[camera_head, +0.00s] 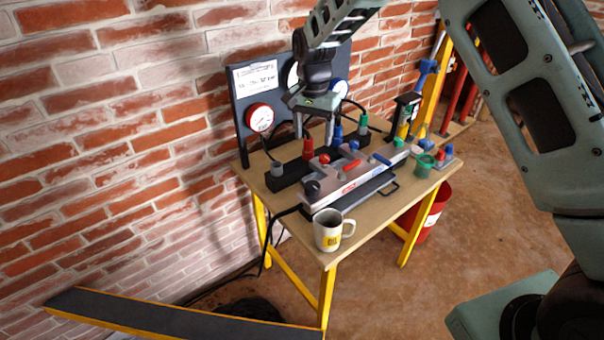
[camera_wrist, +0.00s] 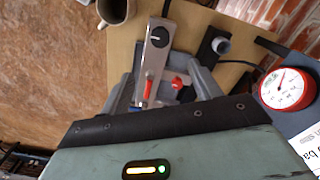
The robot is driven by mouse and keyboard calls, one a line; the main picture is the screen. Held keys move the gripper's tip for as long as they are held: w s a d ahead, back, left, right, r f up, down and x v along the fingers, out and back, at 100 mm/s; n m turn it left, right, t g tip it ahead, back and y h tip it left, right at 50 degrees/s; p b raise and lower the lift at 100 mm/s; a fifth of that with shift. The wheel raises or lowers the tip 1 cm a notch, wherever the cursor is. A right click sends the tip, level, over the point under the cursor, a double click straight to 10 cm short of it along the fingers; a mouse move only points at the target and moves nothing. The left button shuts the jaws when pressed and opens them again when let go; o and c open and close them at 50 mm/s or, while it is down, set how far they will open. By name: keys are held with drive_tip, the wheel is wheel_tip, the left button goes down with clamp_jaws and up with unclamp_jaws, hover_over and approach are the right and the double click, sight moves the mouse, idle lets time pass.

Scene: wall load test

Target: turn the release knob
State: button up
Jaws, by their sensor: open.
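A metal control panel (camera_head: 345,182) lies on the wooden table. A black round knob (camera_head: 312,188) with a white pointer mark sits at its near left end; it also shows in the wrist view (camera_wrist: 157,37). A red lever (camera_head: 351,166) and a round red knob (camera_head: 324,158) are further along the panel. No label shows which one is the release knob. My gripper (camera_head: 315,130) is open, pointing down above the panel's back side. In the wrist view, its grey fingers (camera_wrist: 163,78) straddle the red lever and red knob from above, with the black knob beyond them.
A white mug (camera_head: 328,230) stands near the table's (camera_head: 294,232) front corner. Behind the panel are several colored connectors on a black block (camera_head: 287,180) and a gauge board with a red gauge (camera_head: 260,117). A green cup (camera_head: 425,165) stands at right, a red bucket (camera_head: 428,212) below.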

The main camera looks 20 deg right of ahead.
sight(312, 185)
wheel_tip(312, 185, down, 17)
drive_tip(key=p, duration=0.4)
drive_tip(key=shift+s+d+f+p, duration=0.1)
drive_tip(key=shift+f+p, duration=0.05)
drive_tip(key=shift+p, duration=0.15)
drive_tip(key=shift+c, duration=0.3)
drive_tip(key=c, duration=0.9)
